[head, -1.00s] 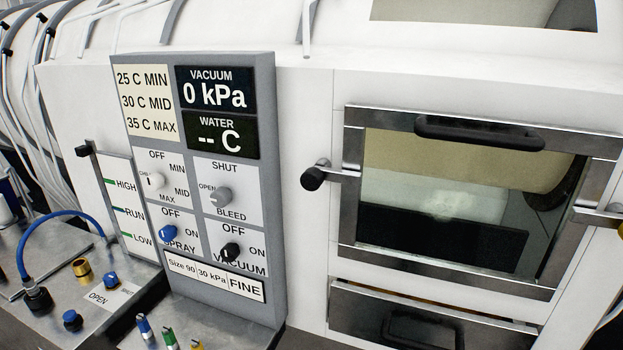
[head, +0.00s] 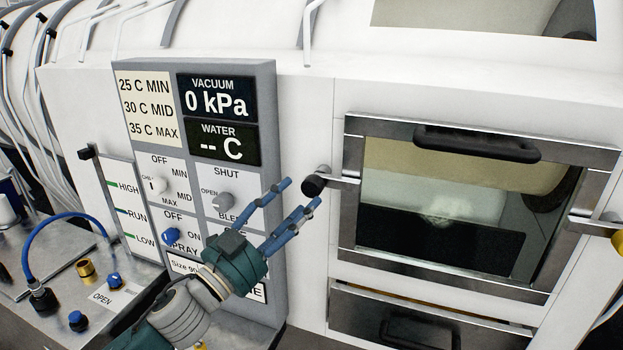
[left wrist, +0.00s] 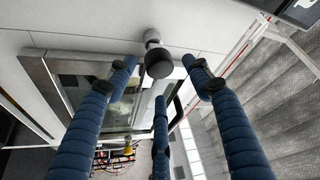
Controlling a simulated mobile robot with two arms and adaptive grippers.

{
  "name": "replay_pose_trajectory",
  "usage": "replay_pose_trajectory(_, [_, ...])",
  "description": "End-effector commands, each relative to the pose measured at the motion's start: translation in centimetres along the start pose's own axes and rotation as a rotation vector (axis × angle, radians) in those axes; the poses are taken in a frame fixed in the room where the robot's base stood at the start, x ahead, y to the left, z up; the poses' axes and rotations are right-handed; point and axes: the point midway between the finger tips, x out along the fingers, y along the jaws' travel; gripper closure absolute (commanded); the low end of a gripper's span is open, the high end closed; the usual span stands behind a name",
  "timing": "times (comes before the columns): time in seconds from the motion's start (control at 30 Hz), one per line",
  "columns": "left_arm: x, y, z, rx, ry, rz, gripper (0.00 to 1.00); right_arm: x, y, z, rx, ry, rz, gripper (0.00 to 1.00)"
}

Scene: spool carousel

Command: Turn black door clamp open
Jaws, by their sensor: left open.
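The black door clamp (head: 314,185) is a round black knob on a short metal arm at the left edge of the framed glass door (head: 348,230). Its arm lies across the door frame. My left gripper (head: 303,194) is open and empty, its blue fingers pointing at the knob from the lower left. In the left wrist view the knob (left wrist: 158,62) sits ahead between the spread fingers (left wrist: 160,85); I cannot tell whether any finger touches it. My right gripper is not in view.
A grey control panel (head: 268,100) with displays and knobs stands left of the clamp, partly behind my left gripper. A black door handle (head: 478,143) and a yellow-knobbed clamp (head: 617,243) are to the right. A drawer (head: 350,310) is below.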

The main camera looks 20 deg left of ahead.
Motion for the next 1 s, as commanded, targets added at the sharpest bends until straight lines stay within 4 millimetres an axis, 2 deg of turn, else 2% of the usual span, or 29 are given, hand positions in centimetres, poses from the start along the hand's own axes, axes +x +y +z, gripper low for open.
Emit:
replay_pose_trajectory(0.03, [1.3,-0.6,-0.4,0.000,0.001,-0.004,0.49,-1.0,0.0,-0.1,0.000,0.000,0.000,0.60])
replay_pose_trajectory(0.1, [2.5,-0.5,-0.3,0.000,0.000,-0.003,0.49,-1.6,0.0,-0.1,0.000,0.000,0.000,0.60])
replay_pose_trajectory(0.3, [4.8,-0.2,-0.1,0.000,-0.002,-0.002,0.49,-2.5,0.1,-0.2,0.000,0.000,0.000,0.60])
replay_pose_trajectory(0.67, [5.5,0.1,0.1,0.000,-0.002,0.000,0.49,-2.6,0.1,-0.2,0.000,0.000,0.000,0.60])
replay_pose_trajectory(0.7, [5.5,0.1,0.1,0.000,-0.002,0.000,0.51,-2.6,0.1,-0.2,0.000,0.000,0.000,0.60])
replay_pose_trajectory(0.93, [5.5,0.0,0.0,0.000,-0.001,-0.001,0.97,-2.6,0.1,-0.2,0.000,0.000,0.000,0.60])
replay_pose_trajectory(1.0, [5.5,0.0,0.0,0.000,0.000,-0.001,1.00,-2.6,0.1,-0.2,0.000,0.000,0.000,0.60])
